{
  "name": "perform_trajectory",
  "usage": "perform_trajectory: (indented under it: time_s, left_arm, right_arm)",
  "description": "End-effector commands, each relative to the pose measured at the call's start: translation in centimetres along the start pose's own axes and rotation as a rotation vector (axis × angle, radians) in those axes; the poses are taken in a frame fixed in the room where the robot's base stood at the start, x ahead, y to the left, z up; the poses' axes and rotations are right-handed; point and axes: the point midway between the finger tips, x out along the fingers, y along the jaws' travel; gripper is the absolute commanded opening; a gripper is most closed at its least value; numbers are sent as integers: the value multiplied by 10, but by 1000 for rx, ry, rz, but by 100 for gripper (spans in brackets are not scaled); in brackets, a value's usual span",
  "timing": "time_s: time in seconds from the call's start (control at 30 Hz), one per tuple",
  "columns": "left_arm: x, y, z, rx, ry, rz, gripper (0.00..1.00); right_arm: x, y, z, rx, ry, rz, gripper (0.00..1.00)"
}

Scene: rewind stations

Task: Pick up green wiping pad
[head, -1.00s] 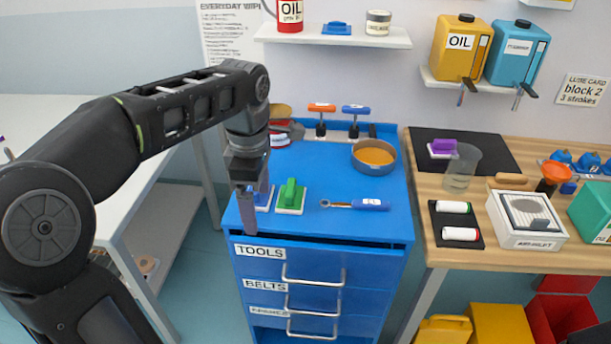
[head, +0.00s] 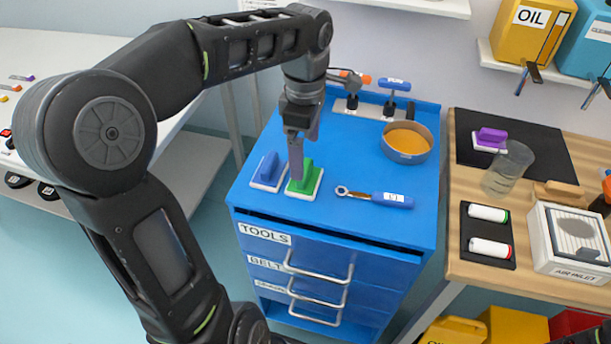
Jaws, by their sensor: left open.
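The green wiping pad (head: 306,181) has a green handle on a white base and lies on the blue cabinet top (head: 345,158), near its front left. A similar blue pad (head: 268,171) lies just left of it. My left gripper (head: 297,182) points down over the green pad, with its fingers covering the left part of the handle. It is open. I cannot tell whether the fingers touch the pad. My right gripper is not in view.
A wrench with a blue handle (head: 392,200) lies right of the green pad. A round pan with orange content (head: 407,142) and T-handled tools (head: 394,88) stand farther back. A wooden bench (head: 462,258) is at the right.

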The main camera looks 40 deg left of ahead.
Motion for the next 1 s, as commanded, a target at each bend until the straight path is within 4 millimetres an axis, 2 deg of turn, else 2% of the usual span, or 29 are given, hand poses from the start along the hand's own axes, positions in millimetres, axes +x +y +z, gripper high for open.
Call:
perform_trajectory:
  time_s: [0.1, 0.47, 0.8, 1.0]
  left_arm:
    - [10, 0, 0, 0, 0, -1, 91]
    - [14, 0, 0, 0, 0, -1, 91]
    - [58, 0, -1, 1, -1, -2, 91]
    - [63, 0, -1, 1, -1, 0, 91]
  right_arm:
    - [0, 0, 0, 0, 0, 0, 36]
    - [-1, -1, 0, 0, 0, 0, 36]
    - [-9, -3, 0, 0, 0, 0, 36]
    - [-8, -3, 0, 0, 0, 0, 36]
